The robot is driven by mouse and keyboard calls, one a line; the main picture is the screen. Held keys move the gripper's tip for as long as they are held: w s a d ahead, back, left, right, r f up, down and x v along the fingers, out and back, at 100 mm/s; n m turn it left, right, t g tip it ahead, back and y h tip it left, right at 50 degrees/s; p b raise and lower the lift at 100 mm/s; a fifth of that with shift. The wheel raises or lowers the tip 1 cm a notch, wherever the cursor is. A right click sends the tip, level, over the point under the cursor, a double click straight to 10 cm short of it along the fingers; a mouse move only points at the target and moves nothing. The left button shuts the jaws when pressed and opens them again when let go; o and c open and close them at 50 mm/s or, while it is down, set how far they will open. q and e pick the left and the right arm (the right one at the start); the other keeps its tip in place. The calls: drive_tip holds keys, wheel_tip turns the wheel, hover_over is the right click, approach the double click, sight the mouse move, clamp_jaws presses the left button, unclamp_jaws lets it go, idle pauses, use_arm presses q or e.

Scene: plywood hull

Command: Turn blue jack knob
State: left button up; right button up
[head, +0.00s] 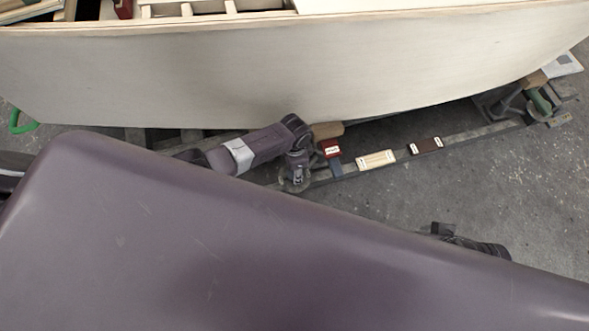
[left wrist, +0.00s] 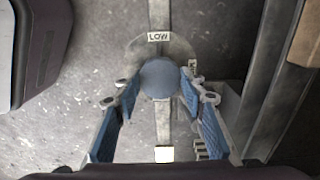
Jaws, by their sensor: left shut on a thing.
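The blue-grey round jack knob (left wrist: 160,79) is in the middle of the left wrist view, seen from above. It sits over a round grey plate (left wrist: 150,46) with a white LOW label (left wrist: 159,37) on its far side. My left gripper (left wrist: 161,84) has its two blue-padded fingers on either side of the knob, shut on it. In the head view my left gripper (head: 296,176) is low beside the hull, and the knob cannot be made out there. A dark part of my right arm (head: 470,243) shows behind my body; its fingers cannot be made out.
The pale plywood hull (head: 250,75) rises just behind my left arm. Concrete floor (head: 530,190) is clear at the right.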

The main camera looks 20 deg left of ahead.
use_arm(q)
drive_tip(key=o, duration=1.2)
drive_tip(key=shift+c, duration=0.2)
wheel_tip(320, 180, up, 12)
drive_tip(key=shift+s, duration=0.1)
